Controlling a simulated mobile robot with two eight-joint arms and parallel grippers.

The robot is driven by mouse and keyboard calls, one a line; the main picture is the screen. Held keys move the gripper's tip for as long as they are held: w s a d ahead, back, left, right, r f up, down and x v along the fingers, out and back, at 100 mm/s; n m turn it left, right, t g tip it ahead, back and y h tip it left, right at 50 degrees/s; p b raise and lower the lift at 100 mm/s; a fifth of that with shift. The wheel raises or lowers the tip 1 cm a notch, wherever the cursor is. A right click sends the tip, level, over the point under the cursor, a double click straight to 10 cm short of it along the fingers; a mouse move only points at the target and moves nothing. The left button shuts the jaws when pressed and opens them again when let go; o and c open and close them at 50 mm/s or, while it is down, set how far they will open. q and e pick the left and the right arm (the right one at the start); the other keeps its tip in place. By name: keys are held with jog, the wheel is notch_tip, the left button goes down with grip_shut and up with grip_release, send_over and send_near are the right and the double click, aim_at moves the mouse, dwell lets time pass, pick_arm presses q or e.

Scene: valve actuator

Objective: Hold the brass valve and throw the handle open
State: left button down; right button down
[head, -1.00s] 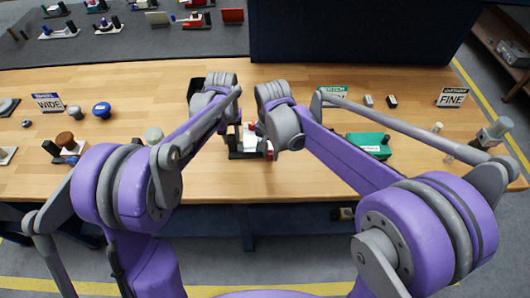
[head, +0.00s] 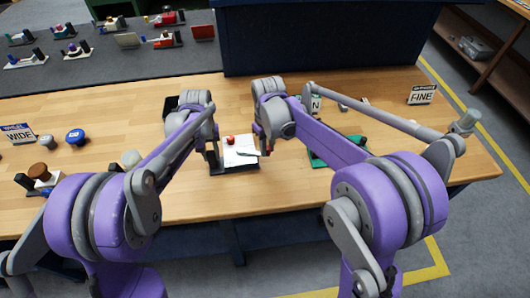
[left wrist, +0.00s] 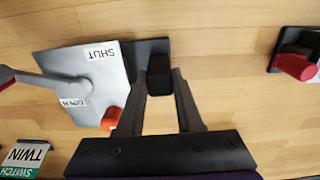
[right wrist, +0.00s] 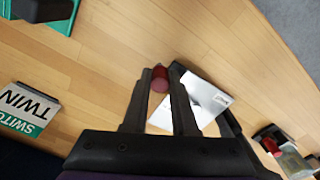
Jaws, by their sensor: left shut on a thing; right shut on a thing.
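The valve unit has a white plate (head: 240,145) on a dark base, with SHUT and OPEN labels in the left wrist view (left wrist: 105,75). No brass colour shows on it. A grey lever (left wrist: 45,82) runs from its pivot past the plate's edge to a red grip (right wrist: 160,80). A red-orange knob (left wrist: 113,120) stands on the plate. My left gripper (head: 213,158) is shut on the black block (left wrist: 160,68) at the base's end. My right gripper (head: 266,148) is shut on the lever's red grip; its fingers hide part of it.
A green-based item (head: 330,152) stands right of the valve unit. A TWIN sign (left wrist: 25,155) is nearby, with WIDE (head: 18,133) and FINE (head: 421,95) signs at the table's sides. Several knobbed items stand at left. Wood around the unit's front is clear.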

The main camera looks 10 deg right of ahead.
pick_arm(q)
jog(key=shift+s+f, duration=0.15)
jog(key=shift+f, duration=0.05)
pick_arm(e)
jog(key=shift+w+d+f+n, duration=0.1)
jog(key=shift+w+d+n, duration=0.05)
jog(key=shift+w+n, duration=0.45)
jog(key=shift+w, duration=0.65)
jog(key=c, duration=0.7)
grip_release()
notch_tip(320, 180, up, 12)
jog(key=shift+r, duration=0.1)
